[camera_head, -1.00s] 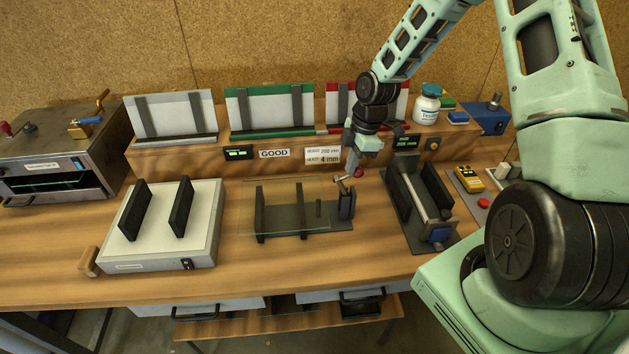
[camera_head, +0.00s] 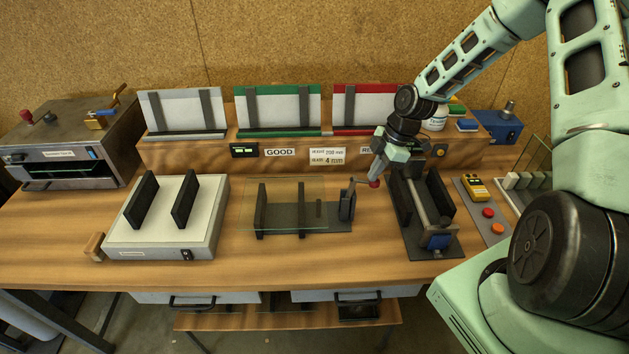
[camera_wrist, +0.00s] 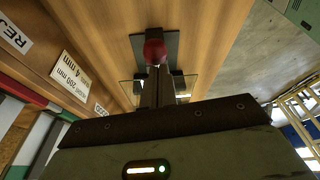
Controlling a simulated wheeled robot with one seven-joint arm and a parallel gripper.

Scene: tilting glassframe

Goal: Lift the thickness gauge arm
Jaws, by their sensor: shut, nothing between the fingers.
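The thickness gauge (camera_head: 347,203) is a dark post on a dark base near the middle of the bench. Its thin arm reaches right from the top of the post and ends in a red knob (camera_head: 374,183). My gripper (camera_head: 377,177) points down with its fingertips at the knob. In the wrist view the red knob (camera_wrist: 154,52) sits right at the tips of my shut fingers (camera_wrist: 157,72). The fingers hold nothing; I cannot tell whether they touch the knob. A clear glass pane (camera_head: 275,213) lies in the dark holder left of the post.
A fixture with dark walls (camera_head: 438,215) stands close to the right of my gripper. A white box with two black uprights (camera_head: 205,222) stands to the left. Racks with green (camera_head: 278,90) and red (camera_head: 362,88) tops line the back shelf. Bare bench lies in front of the gauge.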

